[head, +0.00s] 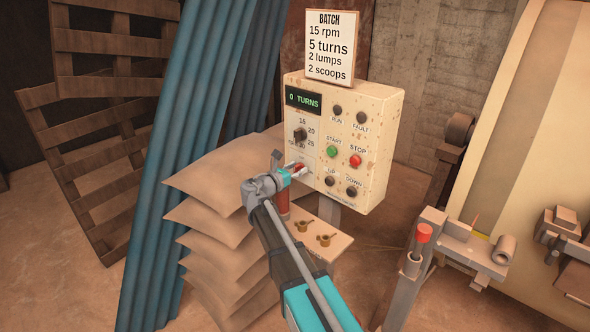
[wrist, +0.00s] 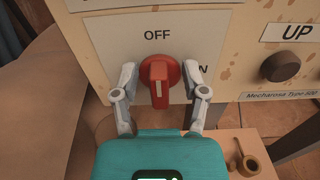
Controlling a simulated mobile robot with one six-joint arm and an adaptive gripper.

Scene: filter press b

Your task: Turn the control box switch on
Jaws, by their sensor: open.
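The control box (head: 376,110) is a worn cream box on a post, with a display reading "0 TURNS", a dial and several buttons. Its red switch (wrist: 159,80) sits low on the left of the box front, under the "OFF" label. The handle stands upright, and an "N" of a partly hidden label shows to its right. My gripper (wrist: 161,78) is open, with one finger on each side of the red switch. Whether the fingers touch it I cannot tell. In the head view my gripper (head: 288,168) is at the box's lower left and partly hides the switch.
A shelf (head: 336,239) with small brass pieces (head: 324,239) lies below the box. Stacked sacks (head: 215,187) stand left of my arm. A red-topped lever (head: 424,233) and a large pale drum (head: 520,130) are at the right. A "BATCH" sign (head: 330,47) stands on top.

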